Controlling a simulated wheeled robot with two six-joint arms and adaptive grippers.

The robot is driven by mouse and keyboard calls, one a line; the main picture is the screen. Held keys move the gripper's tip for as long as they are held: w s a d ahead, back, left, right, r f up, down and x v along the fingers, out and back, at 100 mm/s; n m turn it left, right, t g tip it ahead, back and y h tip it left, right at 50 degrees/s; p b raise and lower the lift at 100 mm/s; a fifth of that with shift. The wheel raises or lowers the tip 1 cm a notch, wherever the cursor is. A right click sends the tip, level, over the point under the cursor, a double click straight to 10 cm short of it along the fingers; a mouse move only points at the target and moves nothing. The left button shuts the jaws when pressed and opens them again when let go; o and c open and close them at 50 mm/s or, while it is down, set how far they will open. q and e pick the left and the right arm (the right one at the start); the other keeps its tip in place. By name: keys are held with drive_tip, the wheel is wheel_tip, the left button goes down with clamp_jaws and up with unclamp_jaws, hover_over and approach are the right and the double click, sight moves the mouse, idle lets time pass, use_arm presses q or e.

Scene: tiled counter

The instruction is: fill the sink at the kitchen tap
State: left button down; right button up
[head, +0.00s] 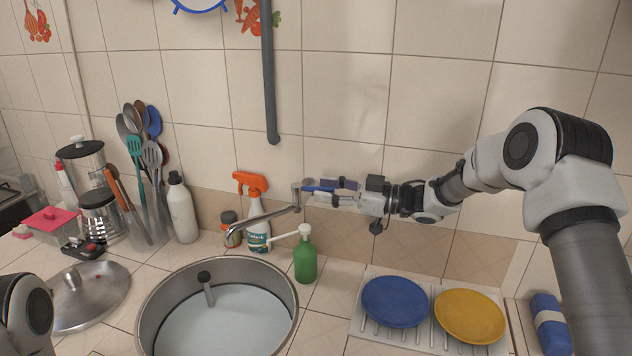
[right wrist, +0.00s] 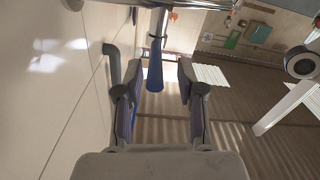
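The metal tap (head: 265,217) sticks out from the wall, its spout pointing left over the far side of the round sink (head: 145,318). The sink has a pale, smooth blue-grey surface inside; I cannot tell water from bare bottom. A dark-topped grey post (head: 206,287) stands in it. My right gripper (head: 315,189) is at the tap's right end. In the right wrist view, its fingers (right wrist: 160,75) are spread, with the blue tap lever (right wrist: 155,66) between them and gaps on both sides. My left gripper is out of view; only part of that arm shows at lower left.
A spray bottle (head: 257,220) and green soap bottle (head: 305,260) stand near the tap. Blue (head: 395,301) and yellow (head: 470,316) plates lie on a rack at right. A pot lid (head: 95,297) lies left of the sink. A grey pipe (head: 268,80) runs down the wall.

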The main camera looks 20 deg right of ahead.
sight(301, 188)
drive_tip(key=shift+w+a+f+p, duration=0.15)
drive_tip(key=shift+w+a, duration=0.45)
drive_tip(key=shift+w, duration=0.05)
drive_tip(key=shift+w+a+f+p, duration=0.15)
drive_tip(key=shift+w+a, duration=0.45)
drive_tip(key=shift+s+r, duration=0.1)
drive_tip(key=shift+s, duration=0.15)
clamp_jaws()
drive_tip(key=m+t+h+b, duration=0.2)
drive_tip(key=b, duration=0.1)
drive_tip(key=s+a+m+t+h+b, duration=0.1)
drive_tip(key=t, duration=0.1)
drive_tip(key=shift+f, duration=0.2)
drive_tip(key=shift+s+r+m+t+h+b, duration=0.15)
drive_tip(key=shift+m+t+h+b, duration=0.25)
drive_tip(key=shift+m+h, duration=0.25)
drive_tip(key=shift+c, duration=0.2)
unclamp_jaws()
drive_tip(key=shift+o, duration=0.2)
drive_tip(key=shift+w+a, duration=0.1)
drive_tip(key=shift+w, duration=0.1)
